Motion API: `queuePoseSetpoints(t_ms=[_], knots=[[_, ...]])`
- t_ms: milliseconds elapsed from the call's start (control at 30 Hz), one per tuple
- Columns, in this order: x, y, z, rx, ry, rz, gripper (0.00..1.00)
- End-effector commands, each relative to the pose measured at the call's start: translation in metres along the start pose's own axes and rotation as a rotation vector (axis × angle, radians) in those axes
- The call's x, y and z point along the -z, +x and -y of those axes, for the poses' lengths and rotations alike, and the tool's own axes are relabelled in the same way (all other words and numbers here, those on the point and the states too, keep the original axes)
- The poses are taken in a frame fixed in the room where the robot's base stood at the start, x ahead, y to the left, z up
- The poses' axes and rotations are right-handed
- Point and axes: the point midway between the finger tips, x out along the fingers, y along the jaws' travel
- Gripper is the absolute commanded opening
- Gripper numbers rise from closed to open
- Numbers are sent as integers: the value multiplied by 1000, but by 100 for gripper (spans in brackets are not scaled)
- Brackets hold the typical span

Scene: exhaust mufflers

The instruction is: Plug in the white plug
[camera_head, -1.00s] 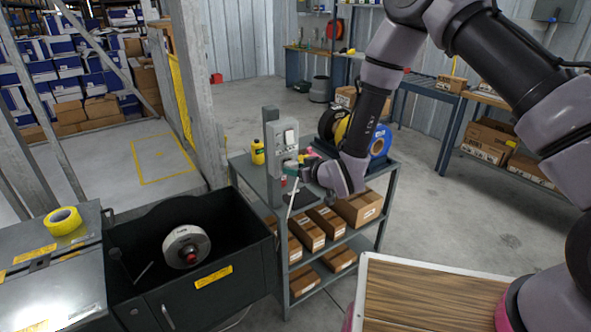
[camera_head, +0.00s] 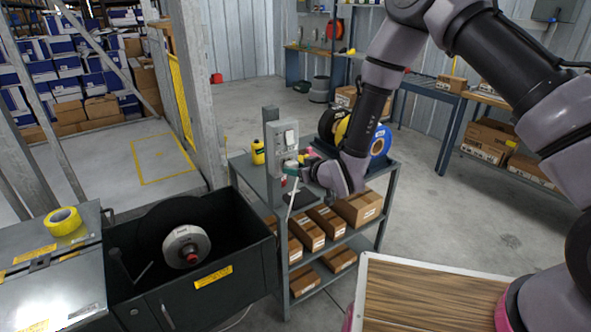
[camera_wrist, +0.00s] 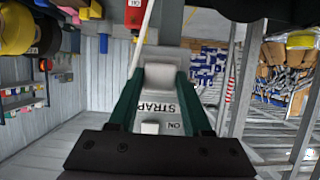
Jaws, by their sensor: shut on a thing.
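The grey socket box (camera_head: 282,136) is fixed to an upright post on the grey cart, with a white fitting on its face. My gripper (camera_head: 294,170), with green fingers, is at the lower front of the box, reaching in from the right. The wrist view shows the fingers (camera_wrist: 160,66) shut on a pale block, seemingly the white plug (camera_wrist: 162,77). A white cable (camera_head: 291,205) hangs below the gripper. A light surface with printed lettering lies behind the fingers in the wrist view. Whether the plug touches or enters a socket is hidden.
The cart (camera_head: 388,178) carries a yellow bottle (camera_head: 258,152) and blue and yellow spools (camera_head: 381,141), with cardboard boxes on its lower shelves. A black bin (camera_head: 225,270) stands left of the cart. A wood-topped surface (camera_head: 425,298) is in front.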

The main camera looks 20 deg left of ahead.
Motion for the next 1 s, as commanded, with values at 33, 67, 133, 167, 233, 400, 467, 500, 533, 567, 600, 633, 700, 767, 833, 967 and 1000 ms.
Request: queuePoseSetpoints(t_ms=[33,67,133,167,233,400,467,500,533,567,600,633,700,767,833,967,1000], knots=[[0,0,0,0,0,0,0],[0,1,0,0,0,0,0],[1,2,0,0,0,-1,0],[1,2,0,0,0,-1,0],[2,4,0,0,0,-1,0],[3,7,0,0,0,-1,0],[3,8,0,0,0,-1,0],[4,8,0,0,-1,-1,0],[4,9,0,0,-1,-1,0],[4,9,0,0,-1,-1,0],[4,10,0,0,-1,0,57],[4,10,0,0,-1,0,68],[4,9,0,0,-1,0,84],[4,9,0,0,0,0,84],[4,9,0,0,0,0,84],[4,9,0,0,0,0,84],[4,8,0,0,0,0,84]])
